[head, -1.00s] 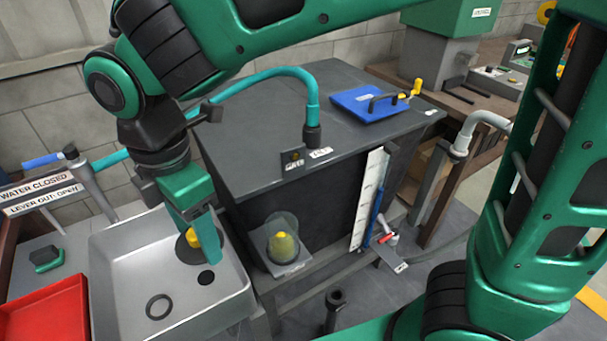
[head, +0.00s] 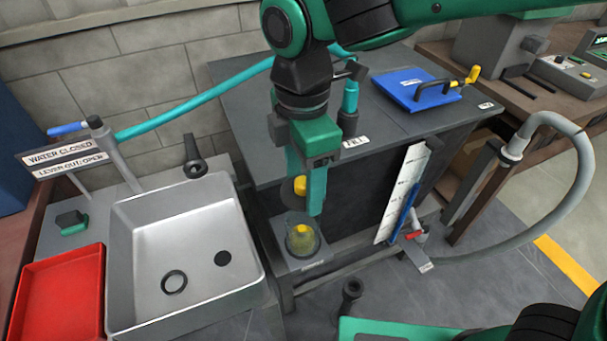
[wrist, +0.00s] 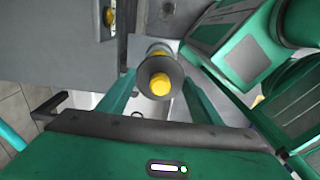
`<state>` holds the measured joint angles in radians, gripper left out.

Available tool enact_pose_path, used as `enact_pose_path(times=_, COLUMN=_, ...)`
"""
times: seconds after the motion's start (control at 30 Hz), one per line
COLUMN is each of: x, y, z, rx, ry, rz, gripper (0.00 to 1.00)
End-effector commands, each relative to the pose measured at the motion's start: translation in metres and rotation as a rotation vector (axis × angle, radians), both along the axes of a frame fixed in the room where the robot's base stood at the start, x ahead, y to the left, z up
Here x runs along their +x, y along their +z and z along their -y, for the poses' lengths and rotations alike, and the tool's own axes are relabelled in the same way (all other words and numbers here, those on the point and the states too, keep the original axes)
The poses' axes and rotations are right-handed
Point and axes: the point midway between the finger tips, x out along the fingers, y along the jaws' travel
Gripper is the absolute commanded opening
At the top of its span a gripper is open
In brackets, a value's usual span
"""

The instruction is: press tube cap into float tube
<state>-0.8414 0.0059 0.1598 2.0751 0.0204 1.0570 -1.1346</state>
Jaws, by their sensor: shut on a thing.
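The tube cap (head: 300,187), a yellow knob with a dark grey rim, is between the fingers of my gripper (head: 304,194), which is shut on it. The wrist view also shows the cap (wrist: 161,82) between the two teal fingers. The float tube (head: 302,240) is a clear short tube with a yellow float inside. It stands on a small grey bracket beside the dark tank. In the head view the cap is just above the tube, with a visible gap. The cap partly covers the tube in the wrist view, so I cannot tell how well they line up.
The metal sink (head: 190,215) is to the left, with a dark ring (head: 174,283) in it. A red tray (head: 60,300) is further left. The dark tank (head: 250,130) rises behind the tube. A white gauge board (head: 402,190) and a grey hose (head: 575,190) are to the right.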

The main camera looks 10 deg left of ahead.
Motion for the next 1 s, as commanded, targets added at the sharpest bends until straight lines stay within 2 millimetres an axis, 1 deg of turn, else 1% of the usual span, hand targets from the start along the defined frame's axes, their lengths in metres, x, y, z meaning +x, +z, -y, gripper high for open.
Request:
enact_pose_path(times=0.27, x=-0.001, y=-0.002, z=-0.001, rx=-0.001, ry=0.003, rz=-0.001, gripper=0.35)
enact_pose_path(times=0.37, x=-0.001, y=-0.007, z=-0.002, rx=-0.002, ry=0.004, rz=-0.001, gripper=0.35)
enact_pose_path(times=0.7, x=-0.002, y=-0.037, z=-0.002, rx=-0.001, ry=0.005, rz=-0.001, gripper=0.35)
enact_pose_path(times=0.83, x=-0.001, y=-0.043, z=-0.002, rx=-0.001, ry=0.004, rz=-0.001, gripper=0.35)
enact_pose_path(times=1.0, x=-0.001, y=-0.045, z=-0.002, rx=0.001, ry=0.004, rz=0.001, gripper=0.35)
